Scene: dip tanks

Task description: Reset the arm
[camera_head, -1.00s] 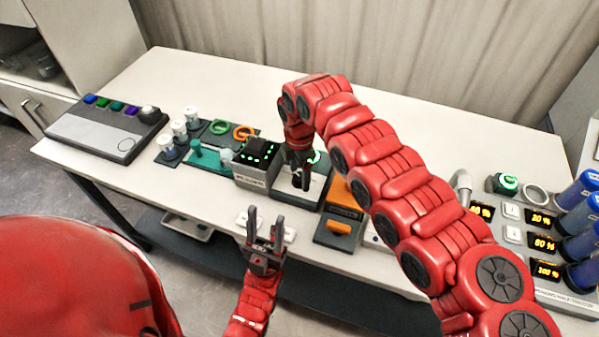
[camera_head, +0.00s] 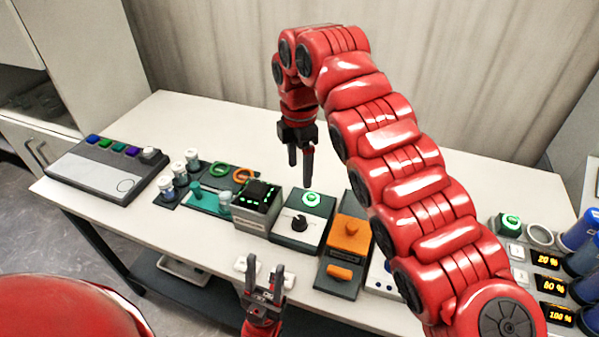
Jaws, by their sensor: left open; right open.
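My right arm reaches in from the right. Its gripper (camera_head: 300,180) is open and empty, pointing down, above the white box with a black knob (camera_head: 299,223) and a green-lit round button (camera_head: 311,199). It looks raised clear of that box. My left gripper (camera_head: 262,276) is open and empty, fingers pointing up, at the front edge of the table. Just behind its fingers are small white switches (camera_head: 241,264), partly hidden.
On the white table (camera_head: 180,115) stand a button panel (camera_head: 103,170) at left, capped vials (camera_head: 192,158), a black green-lit box (camera_head: 257,203), an orange-topped device (camera_head: 350,237), and blue cylinders (camera_head: 580,229) beside percent displays (camera_head: 556,287) at right. The back of the table is clear.

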